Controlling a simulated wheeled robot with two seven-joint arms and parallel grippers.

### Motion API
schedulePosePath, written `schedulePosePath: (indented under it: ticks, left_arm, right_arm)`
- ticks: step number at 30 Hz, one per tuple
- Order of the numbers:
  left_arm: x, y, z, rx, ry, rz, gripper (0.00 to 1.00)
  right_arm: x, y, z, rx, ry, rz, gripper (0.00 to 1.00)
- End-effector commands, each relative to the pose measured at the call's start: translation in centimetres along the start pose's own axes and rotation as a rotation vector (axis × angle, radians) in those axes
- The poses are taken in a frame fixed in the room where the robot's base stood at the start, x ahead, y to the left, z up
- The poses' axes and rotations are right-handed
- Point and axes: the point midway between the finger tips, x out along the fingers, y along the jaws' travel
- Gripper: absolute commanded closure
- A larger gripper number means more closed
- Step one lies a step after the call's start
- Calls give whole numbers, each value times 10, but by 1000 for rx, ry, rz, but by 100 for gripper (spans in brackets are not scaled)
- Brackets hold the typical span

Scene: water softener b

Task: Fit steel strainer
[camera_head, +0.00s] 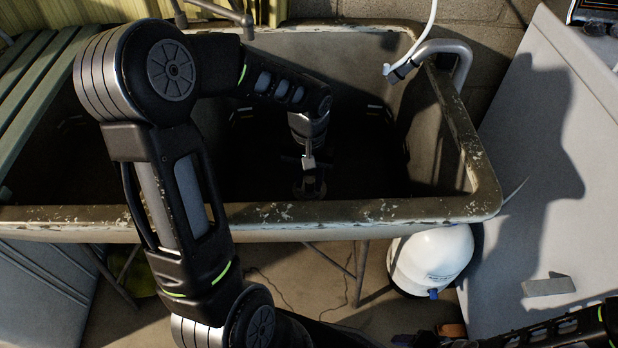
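My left gripper (309,178) points down into the deep, dark basin of the stone sink (370,210), near its front wall. A small pale grey piece shows at its wrist end. Below that, a dark rounded shape (309,189) sits at the fingers. Shadow hides whether it is the steel strainer, the drain or the fingers themselves, and whether they are closed. I cannot make out the strainer clearly anywhere. My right arm enters at the lower right, and its gripper is not clearly visible.
A green slatted rack (40,80) covers the sink's left end. A grey pipe (450,47) and a white hose (428,38) hang over its right back. A white tank (431,258) stands below the right front. A pale panel (545,150) stands at the right.

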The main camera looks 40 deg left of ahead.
Motion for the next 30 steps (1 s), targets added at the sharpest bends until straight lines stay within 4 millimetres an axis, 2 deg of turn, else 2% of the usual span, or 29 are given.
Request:
schedulePosePath:
  ticks: [5,14,17,27,30]
  left_arm:
    - [0,0,0,0,0,0,54]
    - [-3,0,0,0,1,0,54]
    - [-11,0,-1,0,2,-1,54]
    - [-64,0,-1,1,3,0,54]
    - [-74,0,-1,-1,2,1,54]
  right_arm:
    - [0,0,0,0,0,0,38]
    - [-1,0,0,1,0,0,38]
    - [-4,-1,0,1,0,0,38]
    - [-17,-6,0,0,0,0,38]
    - [-19,-7,0,0,0,0,38]
